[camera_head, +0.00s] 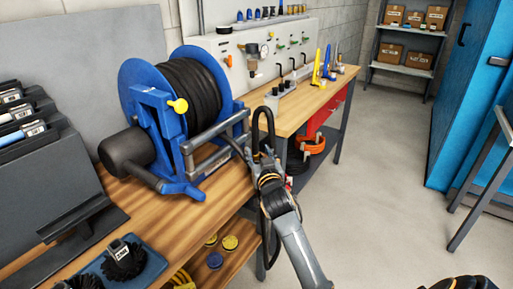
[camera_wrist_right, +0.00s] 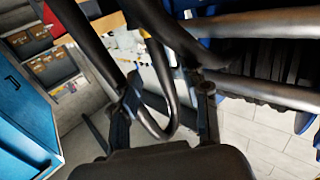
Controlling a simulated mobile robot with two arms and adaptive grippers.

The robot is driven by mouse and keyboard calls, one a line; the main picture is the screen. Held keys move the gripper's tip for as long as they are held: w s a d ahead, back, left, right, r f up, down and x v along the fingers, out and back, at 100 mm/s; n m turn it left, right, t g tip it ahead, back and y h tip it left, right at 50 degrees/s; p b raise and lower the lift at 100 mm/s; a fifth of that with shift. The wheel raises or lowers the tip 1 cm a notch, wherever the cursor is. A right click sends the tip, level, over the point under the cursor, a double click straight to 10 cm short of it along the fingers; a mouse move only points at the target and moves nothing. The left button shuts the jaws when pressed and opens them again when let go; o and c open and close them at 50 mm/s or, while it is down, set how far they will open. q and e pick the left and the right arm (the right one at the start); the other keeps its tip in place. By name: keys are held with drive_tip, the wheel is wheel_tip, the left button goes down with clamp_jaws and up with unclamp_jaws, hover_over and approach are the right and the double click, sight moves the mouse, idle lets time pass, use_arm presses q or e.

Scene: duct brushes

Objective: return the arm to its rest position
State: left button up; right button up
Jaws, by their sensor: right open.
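My right arm (camera_head: 300,250) reaches in from the bottom of the head view. Its gripper (camera_head: 263,157) is open beside the front right of the blue hose reel (camera_head: 133,82), near the bench corner. A black hose loop (camera_head: 263,112) rises at the gripper in the head view. In the right wrist view the two fingers of the gripper (camera_wrist_right: 166,98) stand apart, and the hose loop (camera_wrist_right: 172,118) hangs between or just beyond them. I cannot tell whether it touches a finger. My left gripper is not in view.
The wooden bench (camera_head: 218,183) carries the reel, a dark rack (camera_head: 50,165) and a blue tray with black brushes (camera_head: 124,262). A second bench (camera_head: 300,105) stands behind. A blue cabinet (camera_head: 465,110) is at the right. The floor (camera_head: 375,170) between is clear.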

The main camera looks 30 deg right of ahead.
wheel_tip(320, 180, up, 6)
drive_tip(key=s+f+p, duration=0.1)
drive_tip(key=s+p, duration=0.1)
drive_tip(key=p, duration=0.4)
drive_tip(key=s+a+f+n+g+y+b, duration=0.1)
drive_tip(key=s+a+f+g+y, duration=0.15)
drive_tip(key=s+a+f, duration=0.35)
drive_tip(key=s+a+f+n+g+y, duration=0.1)
drive_tip(key=s+a+f+n+g, duration=0.15)
drive_tip(key=s+f, duration=0.55)
drive_tip(key=s+a+f+n+g+y, duration=0.1)
drive_tip(key=s+a+f+g, duration=0.2)
drive_tip(key=s, duration=0.4)
drive_tip(key=s+a+f+n+g+y, duration=0.1)
drive_tip(key=s+a+f+g, duration=0.1)
drive_tip(key=s+a, duration=0.4)
drive_tip(key=s+a+f+n+g+y, duration=0.1)
drive_tip(key=s+a+f+g, duration=0.15)
drive_tip(key=s, duration=0.55)
wheel_tip(320, 180, down, 23)
drive_tip(key=s+g+p, duration=0.1)
drive_tip(key=g, duration=0.1)
drive_tip(key=s+d+f+g+p, duration=0.1)
drive_tip(key=s+d+f, duration=0.2)
drive_tip(key=s+f, duration=1.3)
drive_tip(key=shift+s+f+p, duration=0.3)
drive_tip(key=shift+s+f, duration=0.05)
drive_tip(key=shift+s, duration=0.55)
